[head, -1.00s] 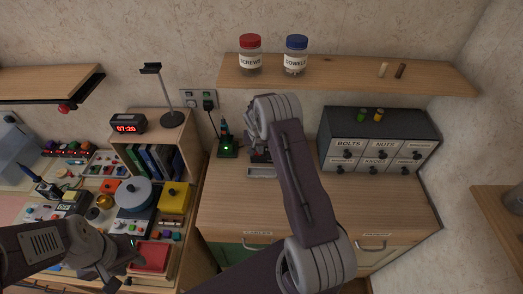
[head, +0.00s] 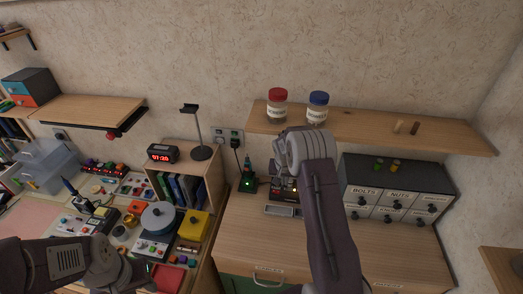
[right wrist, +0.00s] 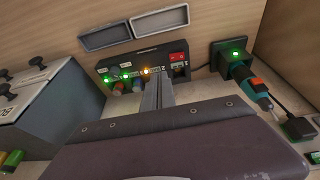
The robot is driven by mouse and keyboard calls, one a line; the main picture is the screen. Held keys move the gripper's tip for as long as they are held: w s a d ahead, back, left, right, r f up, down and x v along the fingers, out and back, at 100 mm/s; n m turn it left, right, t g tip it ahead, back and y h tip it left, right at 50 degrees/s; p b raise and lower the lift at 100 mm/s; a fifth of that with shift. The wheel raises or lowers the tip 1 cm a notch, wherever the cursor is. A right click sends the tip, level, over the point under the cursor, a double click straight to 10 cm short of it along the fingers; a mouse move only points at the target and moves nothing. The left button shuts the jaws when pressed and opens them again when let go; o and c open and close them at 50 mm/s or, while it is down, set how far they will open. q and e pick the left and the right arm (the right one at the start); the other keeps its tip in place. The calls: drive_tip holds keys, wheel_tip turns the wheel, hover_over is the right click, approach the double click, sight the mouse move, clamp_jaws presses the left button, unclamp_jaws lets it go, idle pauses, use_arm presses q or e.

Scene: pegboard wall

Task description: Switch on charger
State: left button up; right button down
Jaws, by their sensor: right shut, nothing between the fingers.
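A black panel (right wrist: 130,74) with two green lights, an amber light, knobs and a red switch (right wrist: 178,57) shows in the right wrist view. In the head view the panel (head: 281,194) is partly hidden by my right arm. Beside it stands a black dock (head: 249,185) with a green light, holding a teal and black tool (right wrist: 245,80). I cannot tell which of these is the charger. My right gripper (right wrist: 165,92) is shut and empty, its tips close to the panel below the amber light; contact is unclear. My left gripper (head: 133,270) is low at the left, its jaws unclear.
A grey drawer cabinet (head: 393,193) stands right of the panel. Small trays (head: 279,211) lie in front of it. A shelf with two jars (head: 277,105) hangs above. A cluttered bench (head: 130,232) is at the left. The wooden worktop (head: 245,235) has free room in front.

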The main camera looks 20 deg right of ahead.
drive_tip(key=w+a+r+n+t+b, duration=0.1)
drive_tip(key=w+a+r+t+b, duration=0.15)
drive_tip(key=a+r+b, duration=0.2)
drive_tip(key=s+a+r+n+y+b, duration=0.1)
drive_tip(key=s+a+r+b, duration=0.2)
drive_tip(key=s+a, duration=0.55)
drive_tip(key=s+a+f+n+g, duration=0.1)
drive_tip(key=s+f+n+g, duration=0.1)
drive_tip(key=s, duration=0.8)
drive_tip(key=s+a+f+n+g+y, duration=0.1)
drive_tip(key=s+f, duration=0.3)
drive_tip(key=s, duration=0.6)
drive_tip(key=shift+a+f+n+g+b, duration=0.15)
drive_tip(key=shift+a+n+g+b, duration=0.25)
drive_tip(key=shift+a+n, duration=0.3)
